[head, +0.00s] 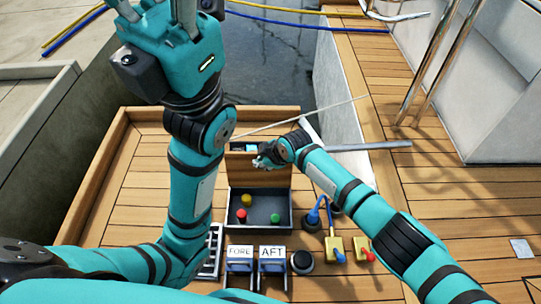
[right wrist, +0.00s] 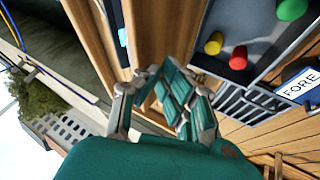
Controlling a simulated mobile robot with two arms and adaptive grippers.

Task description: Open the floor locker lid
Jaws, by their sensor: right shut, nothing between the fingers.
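The floor locker (head: 262,207) is an open grey-lined recess in the wooden deck, with red, yellow and green items inside. Its wooden lid (head: 245,176) stands raised at the recess's far edge; it also shows in the right wrist view (right wrist: 185,25). My right gripper (head: 265,160) is shut and empty at the lid's upper part, and its fingers (right wrist: 165,92) look close to the wood. I cannot tell whether they touch it. My left gripper (head: 153,6) is up at the top left, away from the locker, its fingers spread and their tips cut off by the frame.
Black FORE (head: 239,265) and AFT (head: 272,265) switches stand in front of the locker. A blue plug (head: 316,214) and yellow fittings (head: 334,247) are to its right. A tiller-like grey bar (head: 370,146) and steel rails (head: 440,60) lie farther right. Water lies behind.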

